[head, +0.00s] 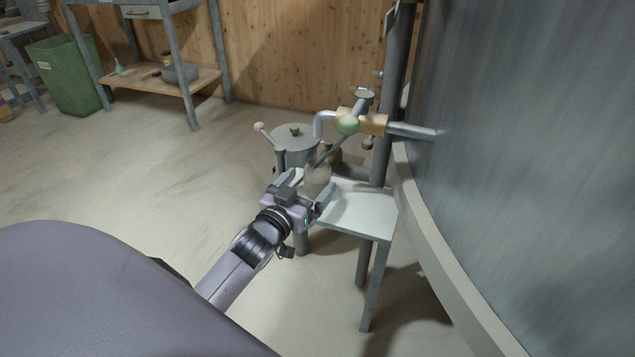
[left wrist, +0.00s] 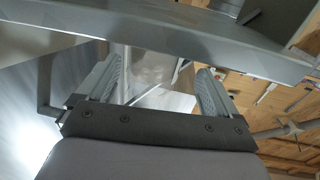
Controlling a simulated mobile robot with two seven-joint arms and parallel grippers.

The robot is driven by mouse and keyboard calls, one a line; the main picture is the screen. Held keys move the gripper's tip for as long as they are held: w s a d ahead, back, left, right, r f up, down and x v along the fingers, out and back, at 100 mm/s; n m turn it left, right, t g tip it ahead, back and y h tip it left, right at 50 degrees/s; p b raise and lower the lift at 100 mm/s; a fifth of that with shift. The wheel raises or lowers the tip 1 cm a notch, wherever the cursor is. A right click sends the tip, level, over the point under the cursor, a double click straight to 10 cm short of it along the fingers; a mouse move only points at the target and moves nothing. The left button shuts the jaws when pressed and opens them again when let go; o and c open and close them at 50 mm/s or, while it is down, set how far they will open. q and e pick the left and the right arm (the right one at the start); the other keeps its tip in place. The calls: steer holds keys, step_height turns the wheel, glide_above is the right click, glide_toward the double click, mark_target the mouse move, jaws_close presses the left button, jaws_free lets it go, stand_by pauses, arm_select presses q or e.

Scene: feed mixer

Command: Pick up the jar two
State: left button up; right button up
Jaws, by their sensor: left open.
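A clear glass jar (head: 318,177), which I take to be jar two, shows on or just above the small grey stand (head: 360,208) in the head view. My left gripper (head: 305,188) is at the near edge of the stand. Its fingers are spread open around the lower part of the jar. In the left wrist view the see-through jar (left wrist: 150,72) shows between the two open fingers of my left gripper (left wrist: 156,82). I cannot tell whether the fingers touch the glass. My right gripper is not in view.
A lidded metal pot (head: 296,147) is just behind. The big metal tank (head: 540,130) closes the right side. Open floor (head: 130,180) lies left, with a green bin (head: 68,75) beyond.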

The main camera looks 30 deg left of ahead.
arm_select(q)
steer(key=w, duration=0.2)
steer(key=w+b, duration=0.1)
steer(key=w, duration=0.1)
steer(key=shift+d+f+b, duration=0.1)
steer(key=shift+d+b, duration=0.1)
steer(key=shift+b, duration=0.1)
steer(key=shift+w, duration=0.55)
steer(key=shift+c, duration=0.2)
steer(key=c, duration=1)
steer(key=shift+c, duration=1.1)
steer(key=shift+r, duration=0.2)
